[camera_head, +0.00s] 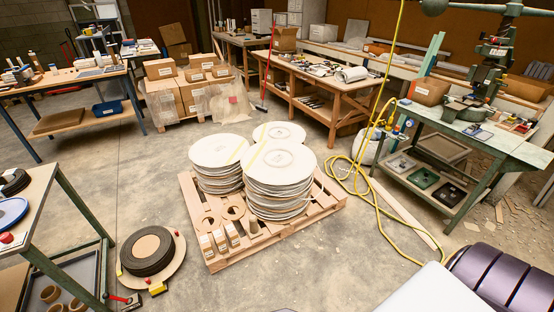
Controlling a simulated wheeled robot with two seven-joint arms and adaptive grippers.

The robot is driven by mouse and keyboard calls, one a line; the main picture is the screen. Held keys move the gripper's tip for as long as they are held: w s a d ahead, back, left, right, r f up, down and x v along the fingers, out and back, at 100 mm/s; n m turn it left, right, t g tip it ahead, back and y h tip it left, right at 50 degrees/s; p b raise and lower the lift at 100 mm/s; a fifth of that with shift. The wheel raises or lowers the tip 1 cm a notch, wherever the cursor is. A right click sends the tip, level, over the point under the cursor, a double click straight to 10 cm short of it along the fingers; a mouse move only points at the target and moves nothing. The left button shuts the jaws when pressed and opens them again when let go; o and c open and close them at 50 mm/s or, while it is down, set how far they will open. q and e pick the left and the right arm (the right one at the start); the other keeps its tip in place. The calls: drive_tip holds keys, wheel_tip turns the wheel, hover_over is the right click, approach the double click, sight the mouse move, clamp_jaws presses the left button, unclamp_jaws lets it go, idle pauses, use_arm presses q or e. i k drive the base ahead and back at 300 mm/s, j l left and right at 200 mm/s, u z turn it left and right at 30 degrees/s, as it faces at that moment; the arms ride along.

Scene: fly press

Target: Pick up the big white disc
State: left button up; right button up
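Several big white discs lie flat in stacks on a wooden pallet (325,200) in the middle of the floor. The front right stack is tall, and its top disc (279,165) is the widest in view, with small marks at its centre. The left stack has a white top disc (217,151) with a yellow stripe. A third top disc (279,132) shows behind, its stack mostly hidden. The discs in each stack touch one another. Neither of my grippers is in view.
Small boxes (221,240) and brown rings stand on the pallet's front left. A dark coil on a round board (150,258) lies left of it. A yellow hose (388,222) runs over the floor at right. A green press bench (480,150) stands right; a cart (45,215) stands left.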

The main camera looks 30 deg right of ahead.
sight(275, 162)
drive_tip(key=i+l, duration=0.2)
drive_tip(key=l, duration=0.15)
drive_tip(key=i+l+u, duration=0.15)
drive_tip(key=i+l, duration=0.25)
drive_tip(key=l, duration=0.25)
drive_tip(key=i+l+u, duration=0.1)
drive_tip(key=l, duration=0.3)
drive_tip(key=i+l, duration=0.3)
drive_tip(key=i+l+u, duration=0.15)
drive_tip(key=l, duration=0.25)
drive_tip(key=i+l, duration=0.2)
drive_tip(key=l, duration=0.2)
